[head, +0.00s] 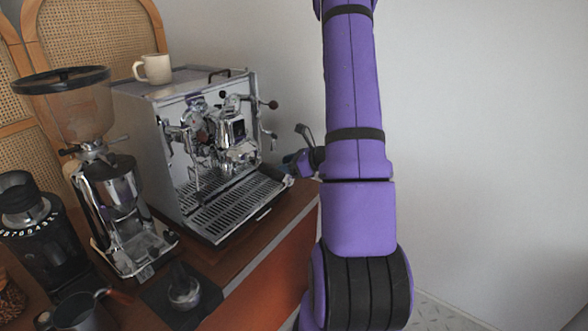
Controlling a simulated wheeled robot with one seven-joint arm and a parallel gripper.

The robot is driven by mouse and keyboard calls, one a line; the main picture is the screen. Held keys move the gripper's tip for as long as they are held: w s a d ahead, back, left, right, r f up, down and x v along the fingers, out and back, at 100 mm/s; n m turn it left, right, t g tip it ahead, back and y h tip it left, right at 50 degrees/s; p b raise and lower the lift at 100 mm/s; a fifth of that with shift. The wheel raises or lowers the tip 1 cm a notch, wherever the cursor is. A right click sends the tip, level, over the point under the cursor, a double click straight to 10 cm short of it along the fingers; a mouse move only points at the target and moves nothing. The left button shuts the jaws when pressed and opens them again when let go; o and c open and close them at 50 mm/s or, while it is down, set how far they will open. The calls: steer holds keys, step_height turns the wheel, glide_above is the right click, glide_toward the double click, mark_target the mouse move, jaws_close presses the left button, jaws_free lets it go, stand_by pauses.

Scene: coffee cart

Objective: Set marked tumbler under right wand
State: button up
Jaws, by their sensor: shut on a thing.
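The espresso machine (160,165) stands on the wooden counter. Its right wand (268,128) hangs at the right front side, above the right end of the drip tray (232,210). My gripper (301,160) is right of the machine, mostly hidden behind my purple arm. A small bluish thing (288,162) shows at its tip, close to the tray's right end. My gripper is shut on this thing. It may be the marked tumbler, but too little shows to tell, and no mark is visible.
A grinder (118,205) and a black device (40,240) stand left of the machine. A cream mug (155,68) sits on the machine's top. A pitcher (78,312) and a small metal item (184,290) on a dark mat are in front. The counter's right edge is near my arm.

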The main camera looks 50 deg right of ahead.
steer(key=shift+w+a+f, duration=0.1)
steer(key=shift+w+a, duration=0.05)
steer(key=shift+w, duration=1.35)
steer(key=shift+w+a+f, duration=0.1)
steer(key=shift+w, duration=1.35)
steer(key=shift+f, duration=0.25)
steer(key=o, duration=1)
steer(key=shift+s, duration=0.1)
steer(key=v, duration=1)
steer(key=shift+s+d+r, duration=0.15)
steer(key=shift+s, duration=0.15)
